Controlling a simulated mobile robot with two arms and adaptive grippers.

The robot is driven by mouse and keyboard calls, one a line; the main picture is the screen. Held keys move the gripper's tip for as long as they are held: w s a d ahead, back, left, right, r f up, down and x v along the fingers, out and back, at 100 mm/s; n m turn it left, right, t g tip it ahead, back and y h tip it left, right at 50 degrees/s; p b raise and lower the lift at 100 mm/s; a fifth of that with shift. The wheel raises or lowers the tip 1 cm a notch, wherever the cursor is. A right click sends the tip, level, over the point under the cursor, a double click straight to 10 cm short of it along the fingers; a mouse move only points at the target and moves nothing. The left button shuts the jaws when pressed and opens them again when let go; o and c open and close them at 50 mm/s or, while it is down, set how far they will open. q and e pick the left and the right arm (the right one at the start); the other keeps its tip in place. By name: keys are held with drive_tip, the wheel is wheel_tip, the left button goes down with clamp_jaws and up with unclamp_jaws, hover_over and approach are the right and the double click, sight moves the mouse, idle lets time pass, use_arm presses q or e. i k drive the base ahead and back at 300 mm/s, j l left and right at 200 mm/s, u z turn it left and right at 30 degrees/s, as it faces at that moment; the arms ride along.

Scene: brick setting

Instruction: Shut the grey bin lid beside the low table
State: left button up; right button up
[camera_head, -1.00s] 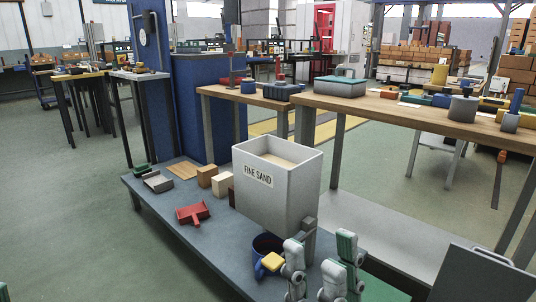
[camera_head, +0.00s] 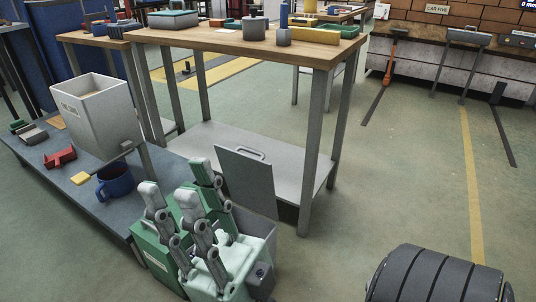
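The grey bin lid (camera_head: 245,182) is a flat dark grey panel with a bar handle on its upper edge. It stands steeply raised beside the low blue-grey table (camera_head: 85,197). The grey bin (camera_head: 262,228) is below it, largely hidden by my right gripper. My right gripper (camera_head: 178,183) is pale green and grey, with its fingers pointing up and spread apart. It is open and empty, in front and to the left of the lid in the picture. I cannot tell whether it touches the bin. My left gripper is not in view.
A green box (camera_head: 160,248) stands left of the gripper. The low table holds a sand container (camera_head: 98,115), a blue mug (camera_head: 115,180) and a red scoop (camera_head: 60,157). A workbench (camera_head: 230,42) stands behind the lid.

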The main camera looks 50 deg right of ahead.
sight(249, 180)
drive_tip(key=l+u, duration=0.45)
drive_tip(key=l, duration=2.35)
drive_tip(key=i+l, duration=0.15)
drive_tip(key=k+l, duration=0.1)
drive_tip(key=k, duration=0.25)
